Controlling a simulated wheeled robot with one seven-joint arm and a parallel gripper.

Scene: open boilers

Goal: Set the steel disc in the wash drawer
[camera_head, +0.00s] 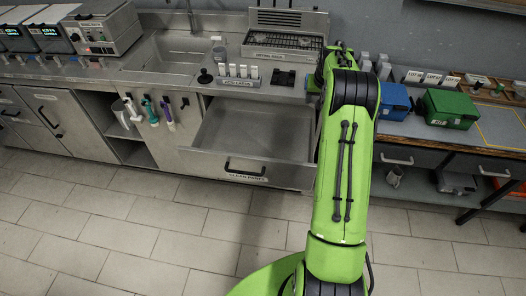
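An open, empty-looking steel drawer (255,133) is pulled out below the counter beside the sink; the label on its front (246,176) seems to read "CLEAN PARTS". My green arm reaches up the middle of the picture and covers the drawer's right side. The arm's end is over the counter, right of the drawer's back. My gripper (313,84) is mostly hidden there by the arm, with only a dark part showing. I cannot see its fingertips or whether it holds anything. I cannot make out the steel disc.
The sink (168,52) is at the left. A rack of white-topped vials (238,74), a black pad (284,79) and a grated steel unit (285,38) stand on the counter. Blue (393,101) and green (449,108) boxes sit to the right. The tiled floor before the drawer is clear.

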